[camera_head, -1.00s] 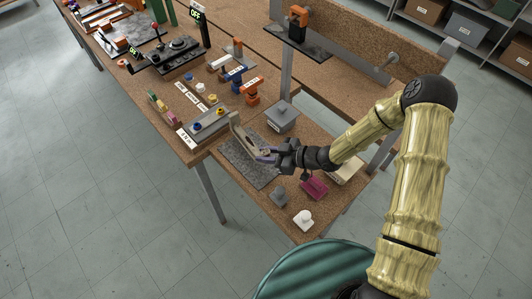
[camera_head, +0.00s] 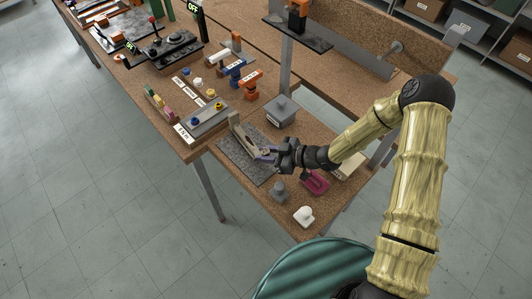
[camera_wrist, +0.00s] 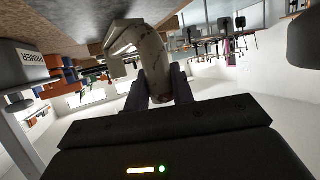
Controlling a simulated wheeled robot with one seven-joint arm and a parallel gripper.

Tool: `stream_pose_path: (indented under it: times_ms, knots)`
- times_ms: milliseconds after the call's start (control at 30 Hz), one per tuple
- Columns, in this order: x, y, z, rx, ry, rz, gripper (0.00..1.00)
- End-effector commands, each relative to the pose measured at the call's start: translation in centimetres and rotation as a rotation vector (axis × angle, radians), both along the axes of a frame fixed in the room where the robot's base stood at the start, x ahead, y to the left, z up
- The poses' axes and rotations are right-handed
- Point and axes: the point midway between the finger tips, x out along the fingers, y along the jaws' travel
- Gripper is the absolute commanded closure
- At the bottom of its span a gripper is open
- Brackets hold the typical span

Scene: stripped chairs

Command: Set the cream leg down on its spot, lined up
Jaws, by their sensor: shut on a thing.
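The cream leg (camera_head: 243,139) is held in my gripper (camera_head: 262,153) over the dark grey mat (camera_head: 233,160) on the front workbench. In the head view the leg stands close to the mat's far edge, tilted; I cannot tell whether it touches the mat. In the wrist view the worn, curved cream leg (camera_wrist: 152,65) sits between my two fingers, with a squared pale end (camera_wrist: 122,38) farther off. The fingers partly hide the leg's near end. Its spot and its alignment cannot be made out clearly.
A lidded grey box (camera_head: 281,112) stands behind the mat. A grey block with blue and yellow knobs (camera_head: 206,119) lies to its left. A grey piece (camera_head: 279,190), a magenta piece (camera_head: 315,182) and a white piece (camera_head: 303,215) lie in front, near the bench edge.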

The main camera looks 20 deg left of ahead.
Motion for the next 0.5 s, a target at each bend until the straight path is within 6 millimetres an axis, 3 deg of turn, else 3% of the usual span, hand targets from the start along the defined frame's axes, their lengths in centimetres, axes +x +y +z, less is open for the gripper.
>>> stream_pose_path:
  times_ms: [500]
  knots:
    - [0.02, 0.04, -0.6, 0.003, -0.002, 0.001, 1.0]
